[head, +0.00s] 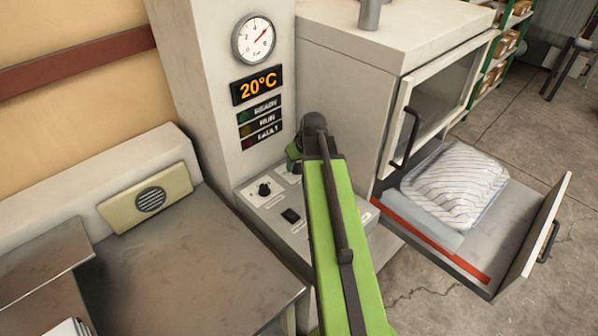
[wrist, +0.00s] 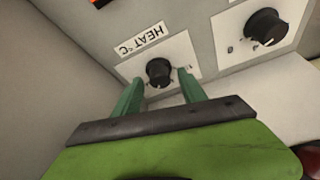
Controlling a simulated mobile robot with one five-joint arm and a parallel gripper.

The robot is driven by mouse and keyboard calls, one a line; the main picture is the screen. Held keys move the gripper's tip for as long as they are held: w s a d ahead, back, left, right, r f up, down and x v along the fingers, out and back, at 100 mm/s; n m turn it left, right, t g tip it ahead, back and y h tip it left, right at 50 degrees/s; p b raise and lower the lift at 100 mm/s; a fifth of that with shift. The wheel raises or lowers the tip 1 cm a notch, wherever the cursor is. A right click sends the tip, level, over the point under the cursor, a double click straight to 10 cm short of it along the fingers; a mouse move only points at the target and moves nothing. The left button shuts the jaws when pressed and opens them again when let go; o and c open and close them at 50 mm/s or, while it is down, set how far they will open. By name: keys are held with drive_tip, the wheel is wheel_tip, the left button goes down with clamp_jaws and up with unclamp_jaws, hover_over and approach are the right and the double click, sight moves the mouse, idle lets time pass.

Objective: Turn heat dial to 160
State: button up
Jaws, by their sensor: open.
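The heat dial (wrist: 159,71) is a black round knob on a white plate, with an upside-down "HEAT °C" label above it in the wrist view. My gripper (wrist: 160,78) is open, its two green fingers reaching toward the panel on either side of the dial. I cannot tell whether they touch it. The dial's setting is not readable. In the head view my green arm hides the dial and most of the gripper. The orange display (head: 258,86) on the column reads 20°C.
A second black knob (wrist: 265,27) sits beside the heat dial; it also shows in the head view (head: 264,188), near a black switch (head: 290,216). A round gauge (head: 254,39) is above the display. At right, an open drawer (head: 510,262) holds a wrapped striped pillow (head: 455,185).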

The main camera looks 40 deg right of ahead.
drive_tip(key=shift+c, duration=0.4)
clamp_jaws()
drive_tip(key=shift+a+m+h, duration=0.1)
drive_tip(key=shift+m+h, duration=0.5)
drive_tip(key=shift+m, duration=1)
drive_tip(key=shift+o, duration=0.4)
unclamp_jaws()
